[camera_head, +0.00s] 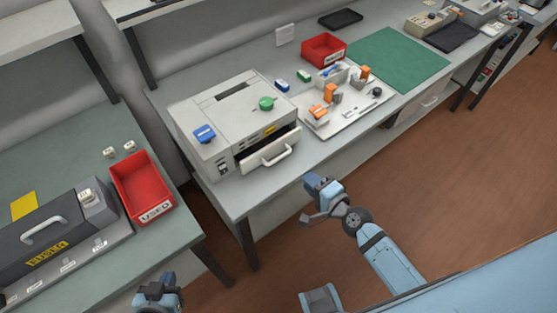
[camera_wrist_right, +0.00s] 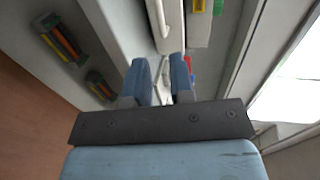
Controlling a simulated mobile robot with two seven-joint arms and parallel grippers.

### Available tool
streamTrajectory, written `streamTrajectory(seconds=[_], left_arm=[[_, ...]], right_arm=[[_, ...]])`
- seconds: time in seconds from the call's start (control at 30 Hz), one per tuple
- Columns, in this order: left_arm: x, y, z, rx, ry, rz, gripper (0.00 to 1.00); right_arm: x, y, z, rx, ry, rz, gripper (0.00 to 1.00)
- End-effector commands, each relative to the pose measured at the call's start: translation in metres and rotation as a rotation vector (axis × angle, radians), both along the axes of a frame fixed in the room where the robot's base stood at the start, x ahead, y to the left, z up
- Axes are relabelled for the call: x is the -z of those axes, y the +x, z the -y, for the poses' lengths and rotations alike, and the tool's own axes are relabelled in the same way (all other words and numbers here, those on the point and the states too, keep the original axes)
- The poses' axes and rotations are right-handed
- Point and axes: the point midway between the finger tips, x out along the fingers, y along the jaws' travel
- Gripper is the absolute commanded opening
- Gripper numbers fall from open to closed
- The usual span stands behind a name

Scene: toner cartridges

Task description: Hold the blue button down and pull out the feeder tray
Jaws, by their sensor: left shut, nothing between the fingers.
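The pale grey machine (camera_head: 215,112) stands on the middle bench. The blue button (camera_head: 204,133) is on its top, near the left front corner. The feeder tray's front panel (camera_head: 258,162) has a pale bar handle (camera_head: 276,156) and stands out from the machine with a dark gap behind it. My right gripper (camera_head: 314,203) is in front of the bench, apart from the handle. In the right wrist view its two blue fingers (camera_wrist_right: 164,66) are spread with a gap and nothing gripped. My left gripper (camera_head: 160,288) is low at the bottom edge, shut and away from the button.
A green knob (camera_head: 266,103) is on the machine's top. A white board (camera_head: 345,118) with orange parts lies to its right, with a red bin (camera_head: 324,49) and green mat (camera_head: 398,59) beyond. A red USED bin (camera_head: 143,188) and dark fuser unit (camera_head: 55,235) occupy the left bench.

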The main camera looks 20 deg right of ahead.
Motion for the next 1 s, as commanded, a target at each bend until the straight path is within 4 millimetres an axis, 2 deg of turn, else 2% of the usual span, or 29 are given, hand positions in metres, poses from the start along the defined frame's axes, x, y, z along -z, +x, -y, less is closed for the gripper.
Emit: streamTrajectory(seconds=[0.13,0.23,0.5,0.7,1.0], left_arm=[[-0.003,0.0,0.0,0.0,-0.001,0.002,0.0],[-0.005,0.0,0.001,-0.001,-0.002,0.001,0.0],[-0.008,0.0,0.001,-0.002,-0.001,0.001,0.0],[-0.005,0.0,0.0,-0.003,0.0,-0.003,0.0],[-0.004,-0.001,-0.001,-0.002,0.001,-0.004,0.0]], right_arm=[[0.001,0.009,-0.002,0.002,0.007,0.0,0.22],[0.004,0.023,-0.007,0.002,0.007,0.0,0.22],[0.016,0.077,-0.027,0.002,0.006,0.001,0.22],[0.025,0.109,-0.038,0.002,0.004,0.0,0.22],[0.029,0.127,-0.046,0.001,0.004,0.0,0.22]])
